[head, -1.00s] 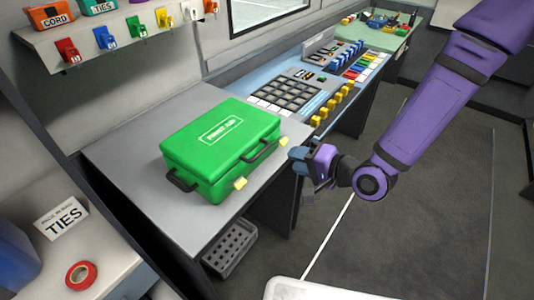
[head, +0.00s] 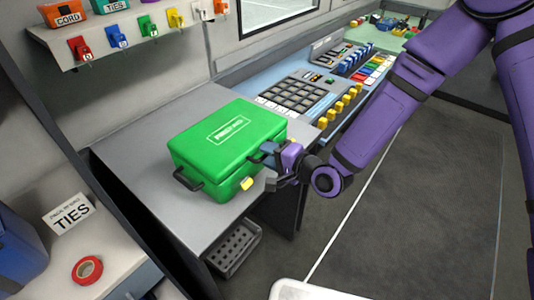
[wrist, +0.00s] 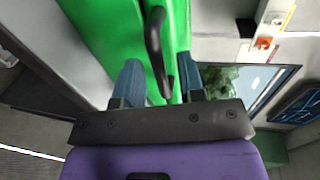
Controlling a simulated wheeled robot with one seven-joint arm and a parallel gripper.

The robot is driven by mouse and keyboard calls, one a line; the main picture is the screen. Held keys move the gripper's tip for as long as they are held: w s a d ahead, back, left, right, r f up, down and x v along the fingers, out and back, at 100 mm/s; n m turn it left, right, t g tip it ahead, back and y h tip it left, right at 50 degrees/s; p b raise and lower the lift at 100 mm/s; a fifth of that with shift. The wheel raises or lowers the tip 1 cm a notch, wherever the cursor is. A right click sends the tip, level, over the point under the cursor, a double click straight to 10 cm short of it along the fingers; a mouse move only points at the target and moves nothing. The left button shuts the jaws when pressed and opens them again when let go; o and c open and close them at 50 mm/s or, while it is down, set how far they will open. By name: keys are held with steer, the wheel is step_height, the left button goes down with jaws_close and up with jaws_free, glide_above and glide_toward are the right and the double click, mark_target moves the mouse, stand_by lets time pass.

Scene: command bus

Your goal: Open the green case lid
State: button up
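The green first aid case (head: 215,160) sits on the grey counter with its lid down. It fills the upper middle of the wrist view (wrist: 110,30). A yellow latch (head: 247,183) shows on its front face, and a black handle (head: 187,181) is at its left. My gripper (head: 268,165) is at the right part of the case front and hides the other latch and handle there. In the wrist view my gripper (wrist: 160,75) is open, its two blue fingers apart, with a black handle (wrist: 155,45) between them. I cannot tell whether the fingers touch the case.
The grey counter (head: 130,140) is bare left of the case. A control panel with dark keys (head: 300,95) and yellow switches lies behind it to the right. Coloured locks hang on a wall rack above. A red tape roll (head: 87,270) lies on the lower left shelf.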

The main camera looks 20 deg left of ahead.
steer(key=shift+w+a+f, duration=0.1)
steer(key=shift+w+a, duration=0.05)
steer(key=shift+a, duration=0.3)
jaws_close()
